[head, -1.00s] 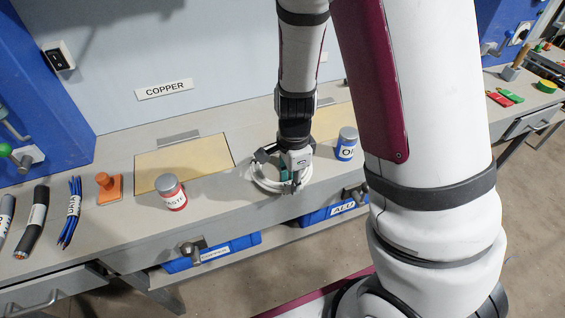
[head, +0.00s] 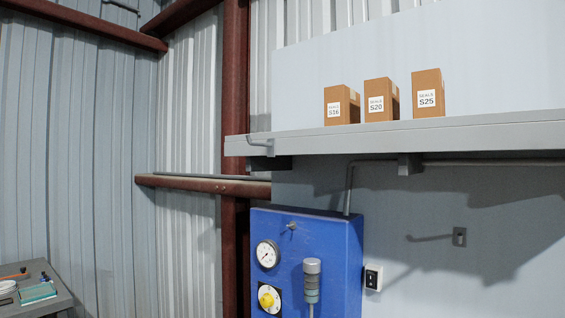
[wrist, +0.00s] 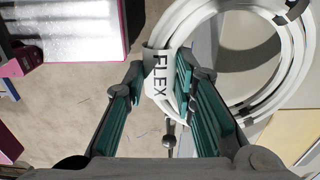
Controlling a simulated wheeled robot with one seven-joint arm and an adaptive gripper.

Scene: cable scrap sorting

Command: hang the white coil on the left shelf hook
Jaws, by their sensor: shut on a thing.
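The white coil (wrist: 180,24), with a label reading FLEX, is between the teal-padded fingers of my gripper (wrist: 165,85) in the wrist view. My gripper is shut on the coil's near side, at the label, and the ring extends up and right. Neither shows in the head view now. The grey shelf (head: 400,138) runs along the wall at upper right in the head view. A small grey hook (head: 259,142) sticks out at its left front end, with nothing on it.
Three SEALS boxes (head: 381,99) stand on the shelf. Below is a blue panel (head: 335,237) with a gauge and a yellow knob. A bench corner (head: 40,290) with small items is at lower left.

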